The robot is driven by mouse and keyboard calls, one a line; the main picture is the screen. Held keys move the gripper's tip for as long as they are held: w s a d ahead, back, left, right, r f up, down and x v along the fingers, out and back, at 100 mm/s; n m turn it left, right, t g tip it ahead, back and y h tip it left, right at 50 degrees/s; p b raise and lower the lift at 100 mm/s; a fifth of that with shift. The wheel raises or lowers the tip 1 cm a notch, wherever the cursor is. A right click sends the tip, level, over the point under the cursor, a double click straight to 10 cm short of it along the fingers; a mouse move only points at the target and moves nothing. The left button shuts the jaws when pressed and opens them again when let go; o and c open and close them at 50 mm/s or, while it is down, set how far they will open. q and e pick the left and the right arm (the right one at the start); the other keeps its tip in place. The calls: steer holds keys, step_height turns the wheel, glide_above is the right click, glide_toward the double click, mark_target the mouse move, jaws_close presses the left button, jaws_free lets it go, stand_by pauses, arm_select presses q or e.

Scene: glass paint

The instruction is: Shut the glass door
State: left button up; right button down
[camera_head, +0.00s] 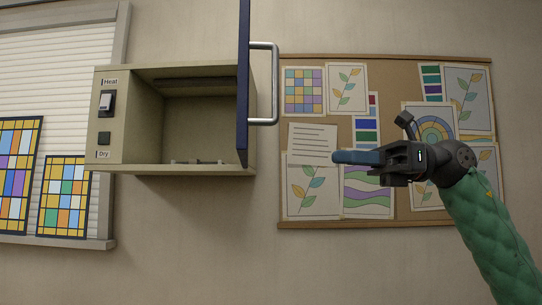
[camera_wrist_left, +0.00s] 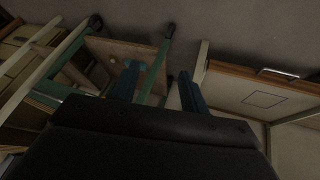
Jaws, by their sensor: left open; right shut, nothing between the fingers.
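The door (camera_head: 243,85) of the wall-mounted beige cabinet (camera_head: 140,172) stands open, swung out toward me and seen nearly edge-on as a dark blue panel. Its silver bar handle (camera_head: 275,85) is on the right side of the panel. My right gripper (camera_head: 338,157) is shut and empty, to the right of the door and lower than the handle, pointing left and apart from both. My left gripper (camera_wrist_left: 158,88) is out of the head view; in the left wrist view its two blue fingers are spread with nothing between them.
The cabinet holds a low rack (camera_head: 198,162). A switch (camera_head: 106,102) is on its left panel. A corkboard (camera_head: 400,225) with pinned papers hangs behind my right gripper. Stained-glass panels (camera_head: 64,197) lean at the window. The left wrist view shows a stool (camera_wrist_left: 115,55) and a table (camera_wrist_left: 262,92).

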arm_select(q)
steer(key=s+a+r+g+p, duration=0.1)
steer(key=s+a+r+p, duration=0.1)
steer(key=r, duration=0.8)
steer(key=shift+a+y+p, duration=0.4)
steer(key=shift+a+p, duration=0.2)
steer(key=shift+p, duration=0.25)
arm_select(e)
steer(key=s+a, duration=0.2)
steer(key=a, duration=1.1)
steer(key=shift+a+r+t, duration=0.2)
steer(key=shift+a+t, duration=0.05)
steer(key=shift+t, duration=0.15)
arm_select(q)
steer(key=shift+s, duration=0.1)
steer(key=shift+f, duration=0.1)
arm_select(e)
steer(key=shift+a, duration=0.1)
